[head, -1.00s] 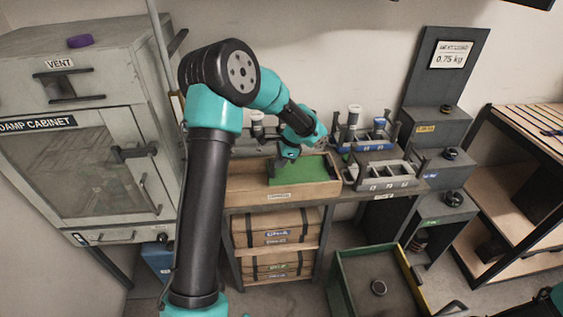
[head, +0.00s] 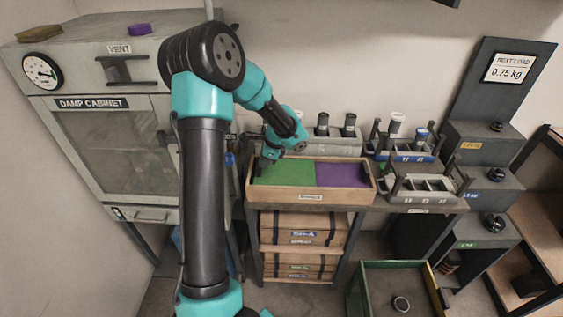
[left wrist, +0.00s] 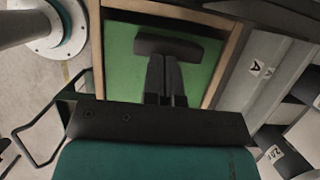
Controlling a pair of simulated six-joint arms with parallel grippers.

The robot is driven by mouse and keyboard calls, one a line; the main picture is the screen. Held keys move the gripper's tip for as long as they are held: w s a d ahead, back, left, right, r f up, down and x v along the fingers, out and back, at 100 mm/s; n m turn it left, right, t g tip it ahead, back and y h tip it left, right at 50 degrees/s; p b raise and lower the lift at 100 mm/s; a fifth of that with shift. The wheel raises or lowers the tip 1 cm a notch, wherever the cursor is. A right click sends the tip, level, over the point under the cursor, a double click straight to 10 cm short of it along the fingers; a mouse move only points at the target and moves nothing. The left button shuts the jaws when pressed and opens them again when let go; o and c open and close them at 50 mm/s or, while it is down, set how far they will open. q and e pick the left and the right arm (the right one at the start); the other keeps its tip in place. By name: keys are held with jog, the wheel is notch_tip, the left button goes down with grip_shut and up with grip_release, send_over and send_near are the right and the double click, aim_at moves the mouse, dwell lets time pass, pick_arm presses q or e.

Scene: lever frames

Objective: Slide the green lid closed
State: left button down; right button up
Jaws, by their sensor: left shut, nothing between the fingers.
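The green lid (head: 287,172) lies flat in the left half of a shallow wooden box (head: 312,197) on the bench. A purple panel (head: 342,175) fills the box's right half. My left gripper (head: 270,156) is over the lid's left end, near the box's left wall. In the left wrist view, the shut, empty fingers (left wrist: 165,75) point at a dark bar handle (left wrist: 168,45) on the green lid (left wrist: 122,58). The fingertips meet the bar's edge in the picture; I cannot tell whether they press on it. My right gripper is not in view.
Grey racks with weights (head: 408,155) stand right of the box, with grey steps (head: 480,150) beyond. The damp cabinet (head: 105,150) is at the left. A green-walled bin (head: 395,265) is on the floor in front.

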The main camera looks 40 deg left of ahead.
aim_at(275, 172)
pick_arm(q)
jog(key=shift+s+a+f, duration=0.1)
jog(key=shift+s+a, duration=0.3)
jog(key=shift+s, duration=0.05)
jog(key=shift+w+d, duration=0.4)
jog(key=shift+d, duration=0.05)
jog(key=shift+w+d+r, duration=0.3)
jog(key=shift+w+d, duration=0.3)
jog(key=shift+w+d+r, duration=0.25)
jog(key=shift+w+d, duration=0.35)
jog(key=v, duration=0.9)
jog(key=shift+s, duration=0.1)
jog(key=w+d, duration=0.4)
jog(key=shift+w, duration=0.2)
jog(key=shift+d, duration=0.1)
